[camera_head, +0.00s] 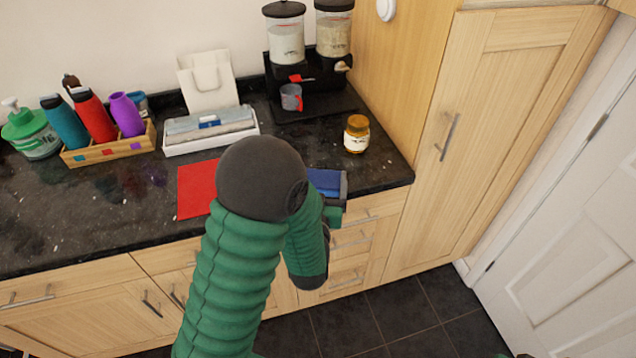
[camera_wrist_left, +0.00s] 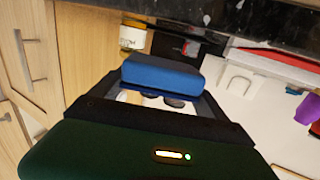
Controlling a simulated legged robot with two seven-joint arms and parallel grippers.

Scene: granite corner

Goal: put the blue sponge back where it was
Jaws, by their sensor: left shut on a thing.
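The blue sponge (camera_wrist_left: 160,75) is a rounded block across the tips of my left gripper (camera_wrist_left: 165,98) in the left wrist view. The gripper is shut on it. In the head view my green left arm and dark joint cover much of the gripper (camera_head: 333,190), which shows just right of the joint at the counter's front edge. Blue (camera_head: 324,180) shows beside it there; I cannot tell whether all of it is the sponge. A red mat (camera_head: 195,188) lies flat on the counter to the left, partly behind my arm. My right gripper is out of view.
An amber jar (camera_head: 356,134) stands behind the gripper on the dark counter (camera_head: 60,210). A grey mug (camera_head: 291,97) stands before the dispensers (camera_head: 333,30). A white tray (camera_head: 172,146) and a wooden crate (camera_head: 75,160) with bottles stand left. A tall cupboard (camera_head: 480,110) bounds the right.

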